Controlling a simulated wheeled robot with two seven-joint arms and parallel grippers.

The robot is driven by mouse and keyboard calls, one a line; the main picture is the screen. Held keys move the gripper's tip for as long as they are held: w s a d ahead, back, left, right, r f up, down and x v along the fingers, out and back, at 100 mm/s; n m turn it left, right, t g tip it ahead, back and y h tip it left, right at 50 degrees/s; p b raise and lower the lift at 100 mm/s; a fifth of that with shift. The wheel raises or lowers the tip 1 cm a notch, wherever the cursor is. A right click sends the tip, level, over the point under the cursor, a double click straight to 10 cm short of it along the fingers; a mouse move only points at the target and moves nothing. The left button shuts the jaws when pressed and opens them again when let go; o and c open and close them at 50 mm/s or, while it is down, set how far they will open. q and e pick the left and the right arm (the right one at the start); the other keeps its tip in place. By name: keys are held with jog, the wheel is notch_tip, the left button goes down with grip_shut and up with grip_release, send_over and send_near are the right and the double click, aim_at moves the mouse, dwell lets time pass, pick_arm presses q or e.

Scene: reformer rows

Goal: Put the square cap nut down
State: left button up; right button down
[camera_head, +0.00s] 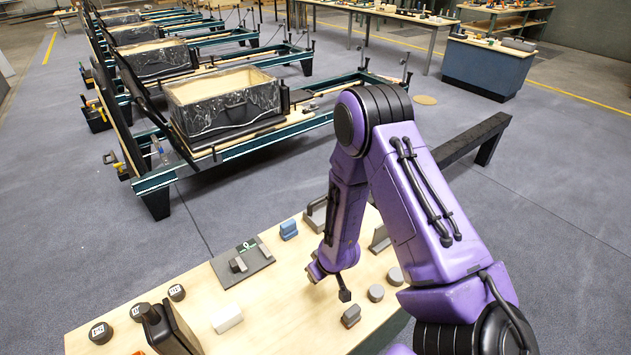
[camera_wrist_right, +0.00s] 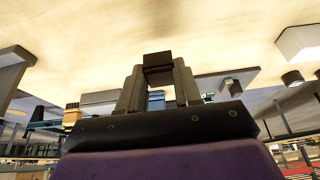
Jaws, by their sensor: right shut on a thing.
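The square cap nut (camera_head: 345,296) is a small dark block at the tips of my right gripper (camera_head: 341,284). In the right wrist view the dark nut (camera_wrist_right: 158,62) sits between the two grey fingers of the gripper (camera_wrist_right: 158,76), which is shut on it. In the head view the nut is over the light wooden bench top (camera_head: 270,305), near a grey block and grey discs. I cannot tell whether it touches the bench. My left gripper is not in view.
A dark plate (camera_head: 243,263), a blue block (camera_head: 288,229), a white block (camera_head: 226,318) and several dark round weights (camera_head: 100,332) lie leftward. Bare wood shows left of the gripper.

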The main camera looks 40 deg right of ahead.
jog(key=w+f, duration=0.1)
jog(key=w+d+f, duration=0.1)
jog(key=f, duration=0.1)
jog(key=shift+w+f, duration=0.1)
jog(key=shift+w, duration=0.1)
jog(key=shift+w+d+f, duration=0.1)
jog(key=shift+f, duration=0.8)
jog(key=shift+w+d+f, duration=0.1)
jog(key=shift+f, duration=0.75)
jog(key=shift+f+b, duration=0.35)
jog(key=shift+f, duration=0.1)
jog(key=c, duration=0.8)
grip_release()
jog(key=p+v, duration=0.1)
jog(key=v, duration=1.2)
jog(key=shift+w+a, duration=0.1)
jog(key=shift+w, duration=0.05)
